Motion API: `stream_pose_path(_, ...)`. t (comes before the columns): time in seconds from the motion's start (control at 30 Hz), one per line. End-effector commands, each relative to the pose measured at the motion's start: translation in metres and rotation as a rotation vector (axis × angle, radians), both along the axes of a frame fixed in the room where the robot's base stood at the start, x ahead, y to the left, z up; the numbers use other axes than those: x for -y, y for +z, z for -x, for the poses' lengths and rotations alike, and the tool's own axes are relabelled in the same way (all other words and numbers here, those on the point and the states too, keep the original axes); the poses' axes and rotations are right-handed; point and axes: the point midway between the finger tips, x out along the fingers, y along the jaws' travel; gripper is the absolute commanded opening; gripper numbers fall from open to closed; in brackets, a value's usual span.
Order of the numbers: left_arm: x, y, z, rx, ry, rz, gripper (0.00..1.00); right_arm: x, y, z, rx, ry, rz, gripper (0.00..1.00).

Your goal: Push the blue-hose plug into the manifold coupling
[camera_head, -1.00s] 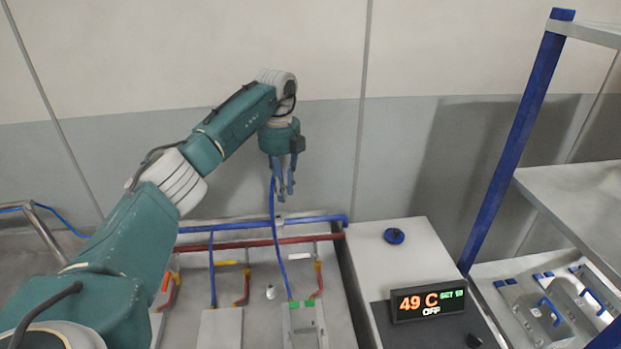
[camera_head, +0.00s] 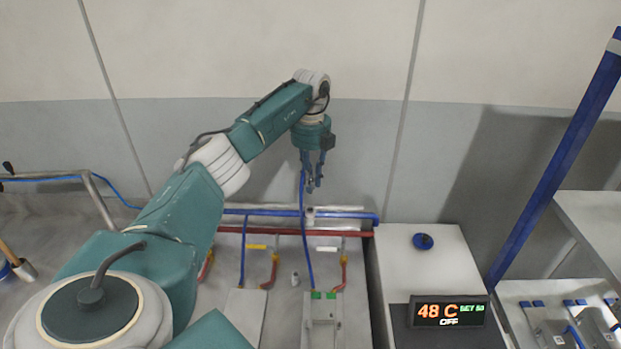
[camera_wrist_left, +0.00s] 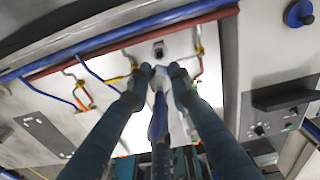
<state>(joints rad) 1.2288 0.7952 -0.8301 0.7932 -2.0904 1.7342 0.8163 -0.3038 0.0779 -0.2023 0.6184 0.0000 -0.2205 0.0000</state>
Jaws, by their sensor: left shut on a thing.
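My left gripper (camera_head: 312,188) is shut on the end of the blue hose (camera_head: 304,235), above the blue pipe. In the left wrist view, the grey plug (camera_wrist_left: 160,80) sits between the two fingertips, with the hose (camera_wrist_left: 157,122) running back toward the camera. The manifold's blue pipe (camera_head: 355,216) carries a grey coupling (camera_head: 310,214) just below the fingertips. The coupling's dark mouth (camera_wrist_left: 158,49) shows just beyond the plug in the left wrist view. The plug looks apart from it; the exact gap is unclear. My right gripper is not in view.
A red pipe (camera_head: 350,233) runs below the blue one. Another blue hose (camera_head: 242,250) hangs to the left. The grey cabinet at right bears a blue knob (camera_head: 423,241) and a display (camera_head: 448,311) reading 48 C. A blue-post rack (camera_head: 555,160) stands farther right.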

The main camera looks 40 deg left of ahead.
Motion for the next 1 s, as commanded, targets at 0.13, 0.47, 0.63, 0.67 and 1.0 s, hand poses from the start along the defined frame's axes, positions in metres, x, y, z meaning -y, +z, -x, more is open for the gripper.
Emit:
stream_pose_path(0.13,0.000,-0.016,0.000,-0.001,0.000,0.000,0.00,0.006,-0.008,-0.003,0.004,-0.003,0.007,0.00)
stream_pose_path(0.47,0.000,-0.045,0.000,-0.001,0.000,-0.001,0.00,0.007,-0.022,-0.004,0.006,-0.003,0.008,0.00)
stream_pose_path(0.63,0.000,-0.051,0.000,-0.001,0.000,-0.001,0.00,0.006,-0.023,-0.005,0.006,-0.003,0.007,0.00)
stream_pose_path(0.67,0.000,-0.051,0.000,-0.001,0.000,-0.001,0.00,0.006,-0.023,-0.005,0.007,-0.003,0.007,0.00)
stream_pose_path(1.0,0.000,-0.050,0.000,0.000,0.001,0.000,0.00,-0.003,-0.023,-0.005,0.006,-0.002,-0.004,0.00)
